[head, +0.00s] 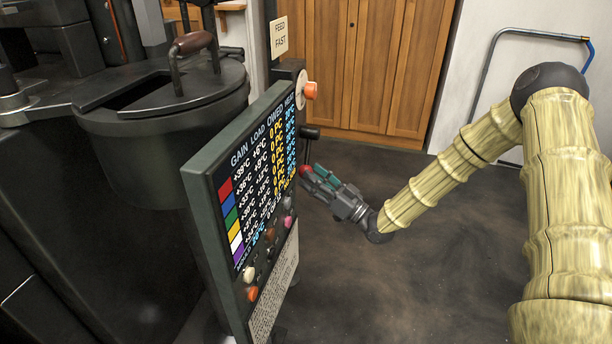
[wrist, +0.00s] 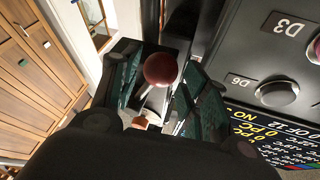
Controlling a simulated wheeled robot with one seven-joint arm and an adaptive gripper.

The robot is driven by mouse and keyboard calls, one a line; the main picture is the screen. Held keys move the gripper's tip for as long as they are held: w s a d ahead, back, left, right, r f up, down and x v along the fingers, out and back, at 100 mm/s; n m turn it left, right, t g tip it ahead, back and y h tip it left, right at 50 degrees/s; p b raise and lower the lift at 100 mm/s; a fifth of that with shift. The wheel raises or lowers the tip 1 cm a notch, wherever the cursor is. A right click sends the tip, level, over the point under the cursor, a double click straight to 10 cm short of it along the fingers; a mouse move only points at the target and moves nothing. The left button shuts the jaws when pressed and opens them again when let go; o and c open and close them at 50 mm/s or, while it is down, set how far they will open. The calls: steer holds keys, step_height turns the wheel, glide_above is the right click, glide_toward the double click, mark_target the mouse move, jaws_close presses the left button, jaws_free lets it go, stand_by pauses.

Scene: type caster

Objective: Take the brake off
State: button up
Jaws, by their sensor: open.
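A red ball knob (head: 305,171) stands at the right side of the control panel, on a thin rod. It also shows in the wrist view (wrist: 161,69). My gripper (head: 314,179) is open, with its teal fingers pointing at the knob. In the wrist view the fingers (wrist: 160,85) lie on either side of the knob and its pale rod; I cannot tell whether they touch it. A black handle (head: 309,132) sits just above the knob in the head view. No label naming the brake is readable.
The control panel (head: 198,214) with a lit table and coloured buttons stands left of my gripper. An orange knob (head: 310,91) is above, near a "FEED FAST" sign (head: 279,38). A dark pot (head: 165,145) is at left. The floor at right is clear before wooden cabinets (head: 375,60).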

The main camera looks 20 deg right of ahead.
steer(key=shift+x, duration=1.5)
jaws_close()
steer(key=shift+b, duration=0.3)
